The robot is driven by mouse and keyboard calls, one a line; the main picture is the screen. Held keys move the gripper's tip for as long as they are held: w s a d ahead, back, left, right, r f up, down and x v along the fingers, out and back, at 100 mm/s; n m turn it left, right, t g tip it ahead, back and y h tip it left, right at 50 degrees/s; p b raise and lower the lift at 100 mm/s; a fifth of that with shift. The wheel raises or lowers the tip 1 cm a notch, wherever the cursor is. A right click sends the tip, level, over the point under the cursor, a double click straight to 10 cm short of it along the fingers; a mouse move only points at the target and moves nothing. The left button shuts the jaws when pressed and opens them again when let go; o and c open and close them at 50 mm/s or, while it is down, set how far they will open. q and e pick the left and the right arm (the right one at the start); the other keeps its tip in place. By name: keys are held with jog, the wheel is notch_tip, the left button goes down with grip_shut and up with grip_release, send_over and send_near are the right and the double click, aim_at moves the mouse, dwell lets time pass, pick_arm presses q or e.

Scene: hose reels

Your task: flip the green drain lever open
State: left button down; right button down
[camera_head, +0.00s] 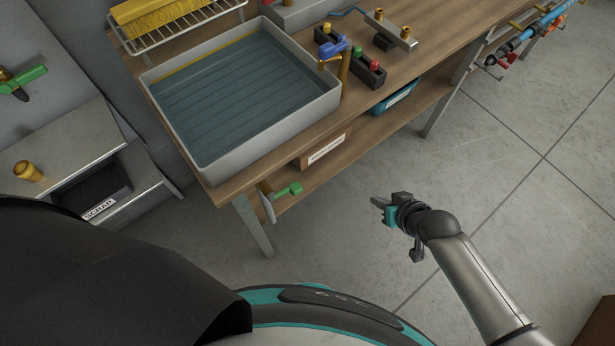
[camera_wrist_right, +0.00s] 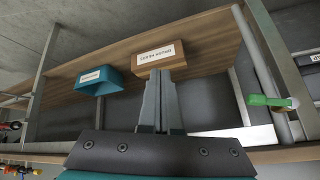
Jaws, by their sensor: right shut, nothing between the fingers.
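The green drain lever (camera_head: 288,190) sticks out below the front edge of the grey sink basin (camera_head: 331,100), beside a brass fitting and a pale pipe. It also shows at the right of the right wrist view (camera_wrist_right: 268,101), apart from my fingers. My right gripper (camera_head: 376,203) is shut and empty over the floor, to the right of the lever with a clear gap. Its closed fingers show in the right wrist view (camera_wrist_right: 166,78). My left gripper is out of view.
Another green-handled valve (camera_head: 25,82) is on the left wall. The table leg (camera_head: 252,224) stands close to the lever. A cardboard box (camera_head: 325,150) and a blue bin (camera_head: 395,98) sit on the lower shelf. The floor (camera_head: 470,180) around my right gripper is clear.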

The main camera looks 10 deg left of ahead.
jog(key=s+a+r+n+g+y, duration=0.1)
jog(key=s+a+r+n+y, duration=0.1)
jog(key=a+r, duration=0.3)
jog(key=s+a+r+n+g+y, duration=0.1)
jog(key=a+r, duration=0.4)
jog(key=r, duration=0.5)
jog(key=shift+s+n+y, duration=0.6)
jog(key=shift+s, duration=0.15)
jog(key=shift+a, duration=0.2)
jog(key=b, duration=0.2)
send_near(294, 184)
jog(key=w+a, duration=0.3)
jog(key=shift+s+a+f+b, duration=0.15)
jog(key=shift+f+b, duration=0.1)
jog(key=shift+f, duration=0.4)
jog(key=shift+s+a+f+b, duration=0.2)
jog(key=shift+f+b, duration=0.1)
jog(key=shift+f, duration=0.35)
jog(key=shift+s+a+f+b, duration=0.15)
jog(key=shift+f+b, duration=0.1)
jog(key=shift+f, duration=0.35)
